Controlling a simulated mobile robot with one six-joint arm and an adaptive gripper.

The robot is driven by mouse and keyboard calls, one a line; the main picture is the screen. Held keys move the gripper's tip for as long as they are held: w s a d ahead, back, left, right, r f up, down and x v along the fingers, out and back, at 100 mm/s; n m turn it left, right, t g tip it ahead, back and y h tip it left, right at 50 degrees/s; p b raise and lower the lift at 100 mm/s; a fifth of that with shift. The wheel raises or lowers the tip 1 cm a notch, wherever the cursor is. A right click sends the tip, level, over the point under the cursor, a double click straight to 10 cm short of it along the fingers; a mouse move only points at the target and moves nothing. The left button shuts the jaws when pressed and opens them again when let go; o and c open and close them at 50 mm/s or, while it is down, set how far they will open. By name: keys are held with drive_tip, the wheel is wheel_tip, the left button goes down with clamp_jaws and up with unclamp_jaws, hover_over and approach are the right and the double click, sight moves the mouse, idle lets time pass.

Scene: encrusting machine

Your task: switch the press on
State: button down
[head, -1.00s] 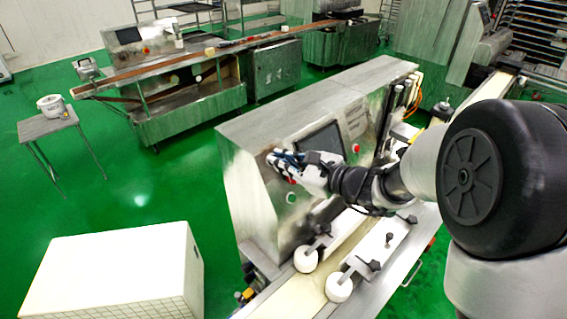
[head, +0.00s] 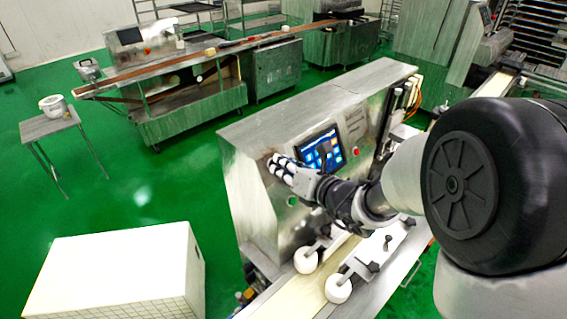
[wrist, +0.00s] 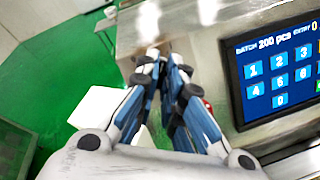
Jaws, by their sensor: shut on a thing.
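The press (head: 300,125) is a brushed-steel machine in the middle of the head view. Its touch screen (head: 322,150) is lit blue; in the wrist view the screen (wrist: 280,70) shows a keypad and "BATCH 200 pcs". My gripper (head: 275,163) is at the left part of the sloped front panel, left of the screen. In the wrist view my gripper's fingertips (wrist: 162,58) are close together at the panel, shut on the switch, which the fingers hide. A red button (wrist: 207,104) shows partly beside the fingers. A green button (head: 292,201) sits lower on the panel.
A conveyor belt (head: 300,298) with white rollers (head: 338,289) runs below the panel. A red button (head: 355,151) is right of the screen. A white crate (head: 120,270) stands at the lower left. Green floor is open to the left.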

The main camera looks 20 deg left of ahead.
drive_tip(key=shift+m+p, duration=0.5)
drive_tip(key=shift+m, duration=0.8)
drive_tip(key=shift+h, duration=0.3)
drive_tip(key=c, duration=1.7)
unclamp_jaws()
drive_tip(key=v, duration=1.2)
drive_tip(key=shift+s, duration=0.1)
